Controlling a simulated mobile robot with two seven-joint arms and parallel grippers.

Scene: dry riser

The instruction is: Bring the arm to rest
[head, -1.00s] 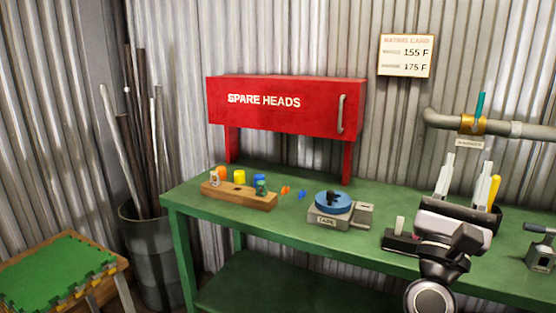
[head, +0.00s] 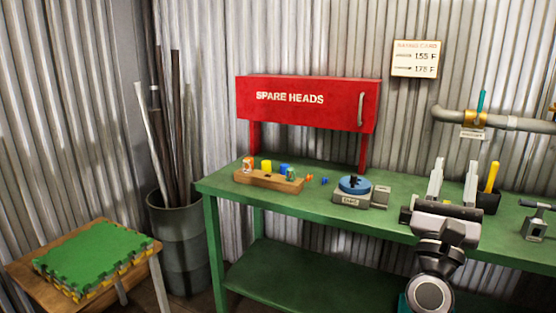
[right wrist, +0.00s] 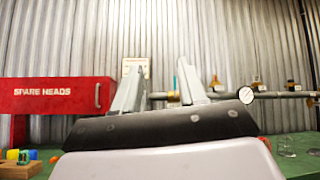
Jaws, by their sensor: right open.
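My right gripper (head: 453,178) is at the right of the head view, in front of the green workbench (head: 410,225), with its fingers pointing up. Its two pale fingers stand apart with nothing between them. In the right wrist view the same open fingers (right wrist: 160,88) point toward the corrugated wall. My left gripper is not in view.
On the bench are a wooden block (head: 268,181) with small coloured heads, a blue tape disc (head: 355,185) on a grey base, and a grey device (head: 535,228). A red cabinet (head: 305,120) stands behind. A stool with green mats (head: 92,258) and a bin (head: 182,245) are left.

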